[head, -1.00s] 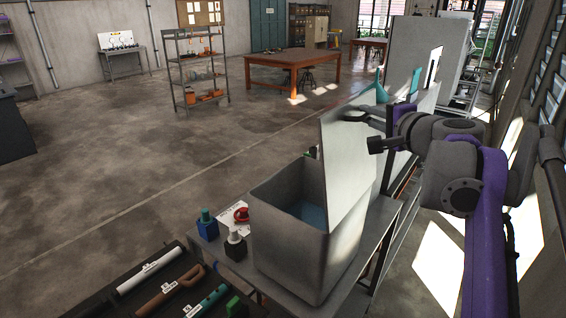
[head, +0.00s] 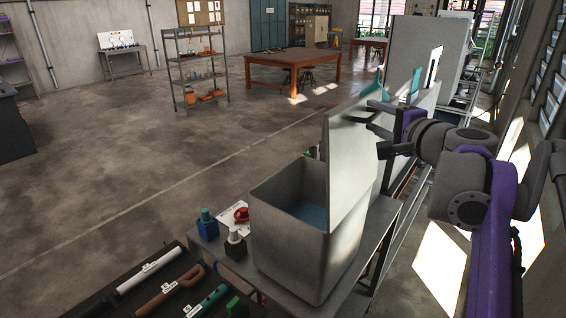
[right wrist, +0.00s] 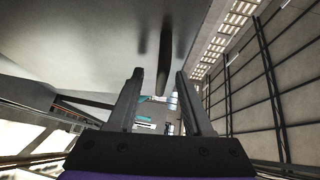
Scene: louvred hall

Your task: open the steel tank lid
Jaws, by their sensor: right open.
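The steel tank (head: 290,245) is a grey open-topped box on a bench, with blue showing inside. Its lid (head: 350,165) stands raised, close to upright, along the tank's right side. In the right wrist view the lid's grey face (right wrist: 80,45) fills the upper left, with a dark bar-like handle (right wrist: 165,60) in front of it. My right gripper (head: 360,112) is open by the lid's upper right edge. In the right wrist view its fingers (right wrist: 163,88) are apart, with the handle's end between and beyond them, not clamped. My left gripper is out of view.
Blue and black fittings and a red valve (head: 241,214) stand left of the tank on the bench (head: 380,215). A dark tray (head: 110,300) with labelled tools lies in front. A large grey cabinet (head: 425,55) stands behind.

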